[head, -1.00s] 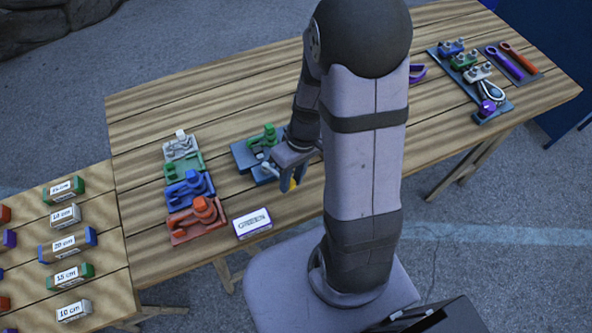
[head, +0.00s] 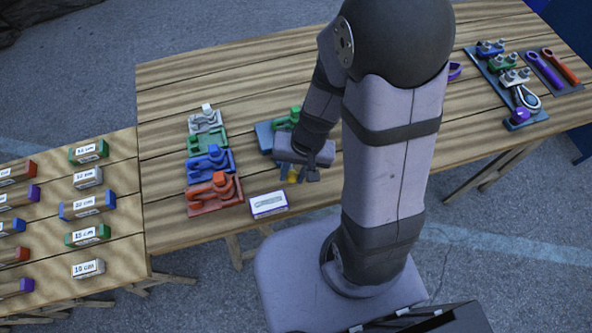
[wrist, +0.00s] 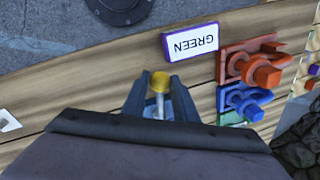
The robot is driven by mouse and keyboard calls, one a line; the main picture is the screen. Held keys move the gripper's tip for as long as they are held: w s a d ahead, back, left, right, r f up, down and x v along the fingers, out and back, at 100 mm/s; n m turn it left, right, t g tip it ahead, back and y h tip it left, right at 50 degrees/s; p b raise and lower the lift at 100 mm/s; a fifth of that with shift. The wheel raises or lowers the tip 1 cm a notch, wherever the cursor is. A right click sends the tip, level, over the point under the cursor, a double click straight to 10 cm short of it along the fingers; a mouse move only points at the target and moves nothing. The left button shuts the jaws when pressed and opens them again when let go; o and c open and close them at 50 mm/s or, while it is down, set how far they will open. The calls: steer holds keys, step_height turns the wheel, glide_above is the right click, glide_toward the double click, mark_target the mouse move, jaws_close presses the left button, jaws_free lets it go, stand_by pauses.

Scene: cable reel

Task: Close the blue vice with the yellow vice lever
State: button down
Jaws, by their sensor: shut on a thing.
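My gripper (wrist: 162,97) is shut on the yellow vice lever (wrist: 159,82), whose rounded yellow end shows between the two fingers in the wrist view.
A white card (head: 268,204) lies front-left; it reads GREEN in the wrist view (wrist: 190,42). Grey, green, blue and orange clamps (head: 212,192) stand in a row to the left. Labelled blocks (head: 87,205) lie on the left table. A rack (head: 508,82) and tools stand far right.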

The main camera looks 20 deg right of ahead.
steer(key=shift+w+r, duration=0.1)
steer(key=shift+w, duration=0.05)
steer(key=c, duration=1.4)
jaws_free()
steer(key=shift+a, duration=0.1)
steer(key=shift+c, duration=0.2)
step_height(320, 180, up, 7)
steer(key=d+p, duration=0.1)
steer(key=shift+s+d+p, duration=0.2)
steer(key=shift+s+p, duration=0.15)
steer(key=shift+p, duration=0.05)
steer(key=shift+r, duration=0.1)
steer(key=s+d+r+n, duration=0.1)
steer(key=s+r+n+h, duration=0.1)
steer(key=n, duration=0.1)
steer(key=s+d+r+n+h, duration=0.1)
steer(key=shift+s+d+g, duration=0.3)
steer(key=shift+d+g, duration=0.05)
steer(key=shift+g, duration=0.05)
